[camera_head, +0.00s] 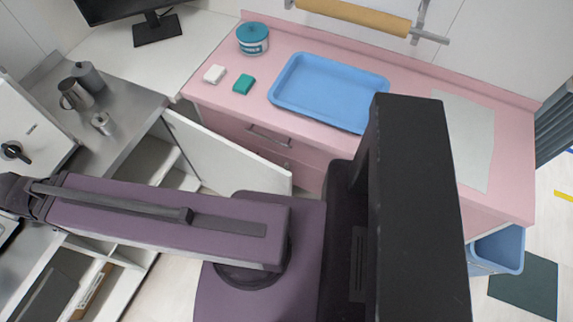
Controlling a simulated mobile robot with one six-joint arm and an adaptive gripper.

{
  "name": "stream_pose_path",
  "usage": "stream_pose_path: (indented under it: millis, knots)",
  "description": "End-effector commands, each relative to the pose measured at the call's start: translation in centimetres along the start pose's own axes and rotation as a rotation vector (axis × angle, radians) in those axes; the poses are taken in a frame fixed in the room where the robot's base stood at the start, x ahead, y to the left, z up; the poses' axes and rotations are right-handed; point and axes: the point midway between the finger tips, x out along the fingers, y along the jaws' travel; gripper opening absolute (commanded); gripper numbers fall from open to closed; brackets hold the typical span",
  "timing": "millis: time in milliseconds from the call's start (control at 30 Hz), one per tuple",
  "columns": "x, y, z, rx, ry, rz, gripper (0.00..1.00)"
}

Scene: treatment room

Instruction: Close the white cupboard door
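The white cupboard door (225,160) stands open. It swings out from under the grey counter, near the corner with the pink counter, and its free edge points toward the lower right. The open cupboard (148,158) shows white shelves to the left of the door. My purple arm reaches across the picture to the left edge, below the door, and covers part of the cupboard front. My gripper is not visible in this view. I cannot tell whether my arm touches the door.
The pink counter (310,58) holds a blue tray (325,90), a teal-lidded tub (252,38) and two small blocks. Metal jugs (76,94) stand on the grey counter (125,98). A blue bin (500,250) is at the right. Pink drawers (262,137) are behind the door.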

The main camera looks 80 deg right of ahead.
Motion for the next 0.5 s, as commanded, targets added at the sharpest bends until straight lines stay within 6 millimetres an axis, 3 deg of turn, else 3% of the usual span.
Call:
stream_pose_path:
  millis: [33,200,500]
  knots:
    - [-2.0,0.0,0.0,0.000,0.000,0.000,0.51]
    - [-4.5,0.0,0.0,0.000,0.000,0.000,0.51]
    - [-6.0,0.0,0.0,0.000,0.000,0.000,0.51]
